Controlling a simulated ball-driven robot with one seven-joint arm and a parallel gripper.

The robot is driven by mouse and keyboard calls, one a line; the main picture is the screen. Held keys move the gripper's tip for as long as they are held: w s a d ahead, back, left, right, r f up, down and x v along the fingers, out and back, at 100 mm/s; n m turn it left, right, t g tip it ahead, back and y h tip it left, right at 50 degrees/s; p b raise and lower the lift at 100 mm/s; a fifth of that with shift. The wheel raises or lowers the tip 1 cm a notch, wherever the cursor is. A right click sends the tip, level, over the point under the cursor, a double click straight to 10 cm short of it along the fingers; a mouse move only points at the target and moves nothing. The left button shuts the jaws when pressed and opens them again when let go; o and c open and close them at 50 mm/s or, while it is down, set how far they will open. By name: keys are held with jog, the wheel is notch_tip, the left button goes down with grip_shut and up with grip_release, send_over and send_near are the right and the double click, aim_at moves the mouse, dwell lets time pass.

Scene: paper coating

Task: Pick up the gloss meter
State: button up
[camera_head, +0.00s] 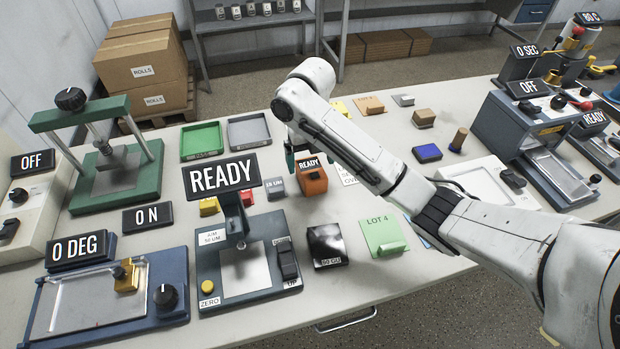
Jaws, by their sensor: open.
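The gloss meter appears to be the small orange block (312,181) with a dark "READY" display on top, in the middle of the bench. My white arm reaches in from the right and bends down at its far end. My gripper (292,158) shows only as a dark teal part below the arm's end, just behind and left of the orange block. It is open, with its fingertips mostly hidden by the arm and signs. I cannot tell whether it touches the block.
A black glossy "50 GU" tile (327,245) and a green "LOT 4" pad (383,236) lie in front. A blue-grey gauge (240,275) with a large "READY" sign stands at front left. Green (201,139) and grey (248,130) trays lie behind. Small red and yellow blocks sit left of the meter.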

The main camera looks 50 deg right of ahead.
aim_at(311, 168)
jog(key=shift+d+f, duration=0.1)
jog(key=shift+f, duration=2.65)
jog(key=shift+c, duration=0.4)
jog(key=c, duration=1.2)
jog(key=shift+r, duration=0.2)
